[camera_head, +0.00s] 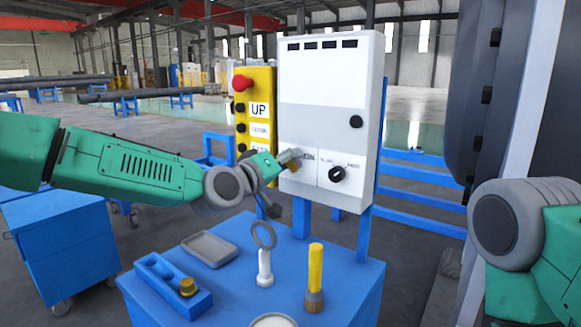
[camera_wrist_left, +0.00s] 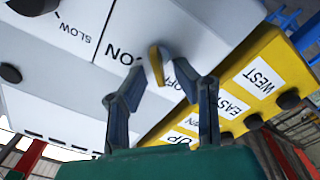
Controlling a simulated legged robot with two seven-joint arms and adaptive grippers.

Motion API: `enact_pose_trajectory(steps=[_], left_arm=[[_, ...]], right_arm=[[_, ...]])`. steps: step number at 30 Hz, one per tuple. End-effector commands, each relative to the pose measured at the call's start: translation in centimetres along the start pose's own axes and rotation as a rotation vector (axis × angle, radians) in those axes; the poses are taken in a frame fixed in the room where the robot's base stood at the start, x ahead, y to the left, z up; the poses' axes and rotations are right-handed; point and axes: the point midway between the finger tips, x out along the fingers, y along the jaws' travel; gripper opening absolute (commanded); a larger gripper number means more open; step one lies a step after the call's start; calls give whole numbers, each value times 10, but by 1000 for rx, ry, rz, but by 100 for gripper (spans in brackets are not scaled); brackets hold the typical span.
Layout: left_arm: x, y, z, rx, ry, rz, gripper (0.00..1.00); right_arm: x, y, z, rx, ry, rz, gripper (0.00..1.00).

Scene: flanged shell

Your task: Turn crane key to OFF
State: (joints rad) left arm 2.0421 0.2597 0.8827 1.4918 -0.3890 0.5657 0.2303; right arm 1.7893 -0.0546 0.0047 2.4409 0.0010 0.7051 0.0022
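The crane key (camera_wrist_left: 155,66) is a small brass-coloured piece on the white control box (camera_head: 325,80), between the ON and OFF labels in the left wrist view, which sees the panel upside down. My left gripper (camera_wrist_left: 165,85) has its two fingers spread on either side of the key, with the OFF label visible between the key and one finger. I cannot tell whether a finger touches it. In the head view my left gripper (camera_head: 290,158) is at the panel's lower left and covers most of the key area. My right gripper is out of view.
A black SLOW/FAST knob (camera_head: 337,174) sits right of the key area. A yellow pendant (camera_head: 256,125) with a red button stands beside the box. A blue cart (camera_head: 345,280) below carries a grey tray (camera_head: 209,249), a brush (camera_head: 315,280) and a ringed white stand (camera_head: 265,265).

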Motion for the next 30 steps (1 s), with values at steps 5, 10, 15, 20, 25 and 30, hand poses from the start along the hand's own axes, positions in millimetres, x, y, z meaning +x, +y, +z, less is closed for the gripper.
enact_pose_trajectory(steps=[5,10,15,20,25,30], left_arm=[[-1,-2,6,0,-11,-3,26],[-10,-2,7,1,-13,-3,26],[-39,-3,6,0,-13,-4,26],[-73,-4,5,-2,-11,-4,26],[-102,-4,4,-2,-10,-5,26],[-116,-4,4,-3,-9,-4,26]], right_arm=[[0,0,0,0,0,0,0],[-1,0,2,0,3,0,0],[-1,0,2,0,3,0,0],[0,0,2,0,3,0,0],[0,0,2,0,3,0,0],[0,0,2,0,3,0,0]])
